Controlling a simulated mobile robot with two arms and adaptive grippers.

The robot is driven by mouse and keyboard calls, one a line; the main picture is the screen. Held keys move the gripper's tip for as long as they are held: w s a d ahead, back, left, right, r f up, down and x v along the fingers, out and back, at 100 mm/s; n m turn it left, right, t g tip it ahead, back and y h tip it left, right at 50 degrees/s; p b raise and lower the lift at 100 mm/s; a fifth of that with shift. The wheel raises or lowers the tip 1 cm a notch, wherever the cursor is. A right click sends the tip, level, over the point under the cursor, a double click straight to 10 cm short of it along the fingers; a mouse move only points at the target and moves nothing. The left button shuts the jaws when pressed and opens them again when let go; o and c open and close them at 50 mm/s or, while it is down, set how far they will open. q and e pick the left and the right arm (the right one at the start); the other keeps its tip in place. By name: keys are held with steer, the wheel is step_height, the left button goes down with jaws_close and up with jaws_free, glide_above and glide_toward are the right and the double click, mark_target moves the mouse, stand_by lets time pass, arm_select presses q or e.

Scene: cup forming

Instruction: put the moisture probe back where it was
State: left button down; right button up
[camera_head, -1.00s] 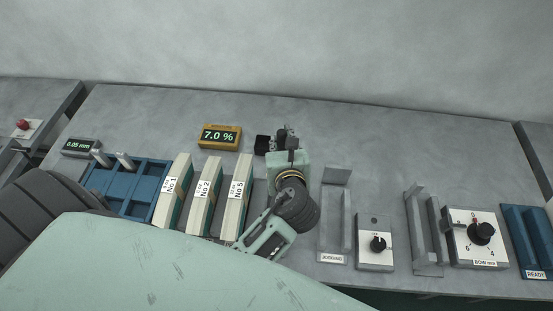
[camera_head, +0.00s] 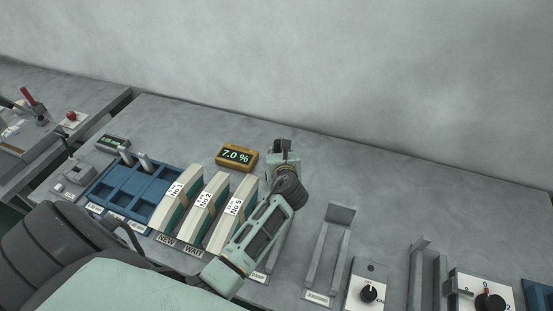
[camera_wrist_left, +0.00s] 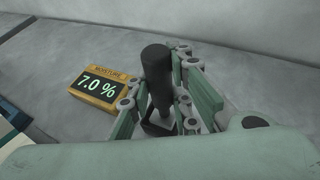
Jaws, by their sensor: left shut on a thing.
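The moisture probe (camera_wrist_left: 157,78) is a dark upright cylinder in the left wrist view. My left gripper (camera_wrist_left: 165,100) is shut on it, with linked fingers on both sides. Its lower end is partly hidden by the fingers, so I cannot tell if it rests in anything. The yellow moisture readout (camera_wrist_left: 100,88) beside it shows 7.0 %. In the head view my left gripper (camera_head: 284,147) is just right of the same readout (camera_head: 237,157), and the probe is hidden there. My right gripper is not in view.
Paper-topped blocks marked No 1 (camera_head: 180,202), No 2 (camera_head: 206,207) and No 5 (camera_head: 233,213) stand left of my arm. A blue tray (camera_head: 131,192) is further left. A grey jogging stand (camera_head: 328,252) and a knob box (camera_head: 367,290) are right. The back bench is clear.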

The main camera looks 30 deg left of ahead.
arm_select(q)
steer(key=shift+w+a+f, duration=0.35)
steer(key=shift+a+f, duration=0.1)
steer(key=shift+a, duration=0.05)
step_height(320, 180, down, 4)
steer(key=shift+r, duration=0.1)
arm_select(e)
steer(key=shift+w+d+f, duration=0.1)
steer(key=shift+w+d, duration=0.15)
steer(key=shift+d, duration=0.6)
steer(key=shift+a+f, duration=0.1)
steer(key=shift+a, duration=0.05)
arm_select(q)
steer(key=c, duration=1.9)
jaws_free()
steer(key=shift+c, duration=0.2)
steer(key=o, duration=0.4)
steer(key=shift+f, duration=0.2)
steer(key=shift+c, duration=0.2)
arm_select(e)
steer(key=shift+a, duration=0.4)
